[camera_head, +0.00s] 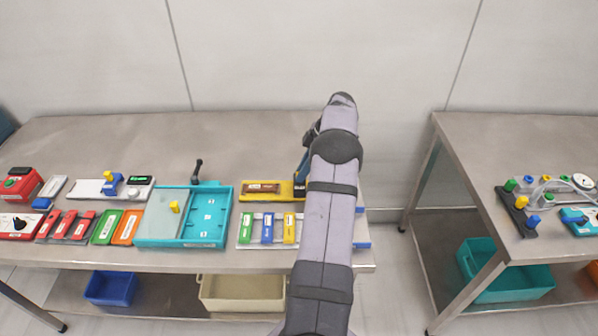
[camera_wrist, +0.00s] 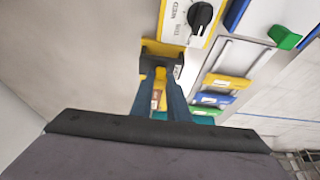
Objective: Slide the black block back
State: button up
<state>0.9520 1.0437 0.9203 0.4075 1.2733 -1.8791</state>
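The yellow tray (camera_head: 262,198) lies on the table, with a brown strip (camera_head: 262,188) in its left part. My gripper (camera_head: 300,172) points down at the tray's right end, where my arm hides much of the view. In the wrist view, a dark block (camera_wrist: 160,61) lies across the yellow tray (camera_wrist: 162,47), right at the tips of my gripper (camera_wrist: 163,75). The two blue fingers stand apart, with a gap showing between them. I cannot tell whether the tips grip the block or only straddle it.
A white panel with a black knob (camera_wrist: 199,15) lies just beyond the fingertips. A rack of green, blue and yellow pieces (camera_head: 267,243) lies in front of the yellow tray. A teal tray (camera_head: 222,216) stands to its left. The table behind is clear.

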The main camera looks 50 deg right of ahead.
jog(key=o, duration=0.4)
jog(key=shift+s+d+r, duration=0.1)
jog(key=shift+s+d, duration=0.1)
jog(key=shift+w, duration=0.1)
jog(key=b+v, duration=0.2)
jog(key=v, duration=0.5)
jog(key=shift+r, duration=0.1)
